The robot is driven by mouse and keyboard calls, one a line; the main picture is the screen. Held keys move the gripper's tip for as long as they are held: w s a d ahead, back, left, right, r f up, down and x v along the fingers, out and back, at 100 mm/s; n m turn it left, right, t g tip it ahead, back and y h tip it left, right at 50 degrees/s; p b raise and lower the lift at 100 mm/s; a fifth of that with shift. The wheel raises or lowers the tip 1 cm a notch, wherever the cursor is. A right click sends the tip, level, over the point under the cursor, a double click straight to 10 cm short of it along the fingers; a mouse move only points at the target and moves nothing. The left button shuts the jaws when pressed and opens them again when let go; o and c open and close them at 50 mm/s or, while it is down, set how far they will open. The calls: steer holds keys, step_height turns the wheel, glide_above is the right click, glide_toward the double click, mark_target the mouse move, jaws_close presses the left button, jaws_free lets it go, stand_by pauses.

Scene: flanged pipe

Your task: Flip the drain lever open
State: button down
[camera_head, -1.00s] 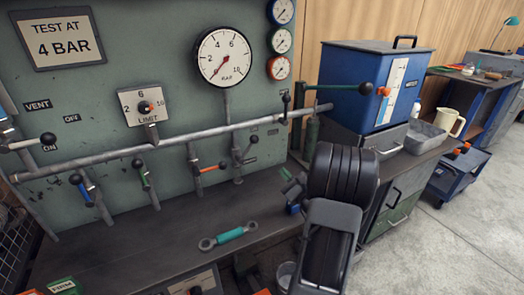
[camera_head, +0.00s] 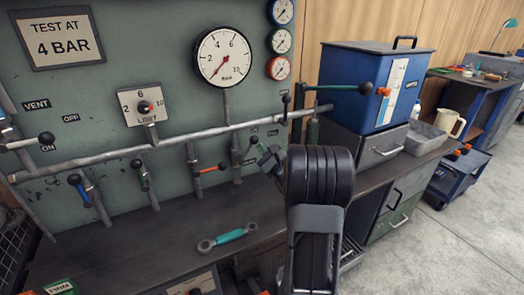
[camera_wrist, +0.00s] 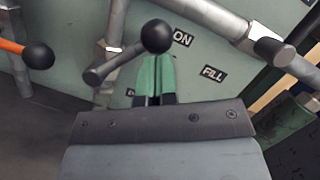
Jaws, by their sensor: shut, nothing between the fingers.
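Several levers with black ball knobs stand on the pipes of the green panel; I cannot read which one is labelled drain. My gripper (camera_head: 268,157) is shut and empty, at the panel's lower right beside a grey lever (camera_head: 254,140). In the wrist view, this lever's black knob (camera_wrist: 156,36) lies just beyond or over the green fingertips (camera_wrist: 155,76); I cannot tell if they touch. Its grey arm slants from the pipe up to the knob. An orange lever (camera_head: 210,169) is to the left, and its knob shows in the wrist view (camera_wrist: 38,56). "ON" and "FILL" labels (camera_wrist: 213,74) are behind.
The long grey pipe (camera_head: 180,138) crosses above my gripper. A green-handled lever (camera_head: 345,87) sticks out by the blue tank (camera_head: 350,75). A teal-handled link (camera_head: 228,237) lies on the dark bench (camera_head: 120,245). A large gauge (camera_head: 223,57) hangs above.

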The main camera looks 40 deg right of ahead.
steer(key=shift+a, duration=0.15)
steer(key=shift+r+n+b, duration=0.25)
steer(key=shift+n+b, duration=0.05)
steer(key=shift+n, duration=0.2)
steer(key=shift+a+r+n, duration=0.1)
steer(key=shift+n, duration=0.2)
steer(key=a+r+n+b, duration=0.1)
steer(key=n+b, duration=0.1)
steer(key=a+n+g+y+b, duration=0.1)
steer(key=n+b, duration=0.1)
steer(key=n, duration=0.1)
steer(key=a+r+n+y+b, duration=0.1)
steer(key=a+n+b, duration=0.1)
steer(key=shift+w+r+g+b, duration=0.3)
steer(key=shift+g+b, duration=0.05)
steer(key=shift+g, duration=0.05)
stand_by(0.4)
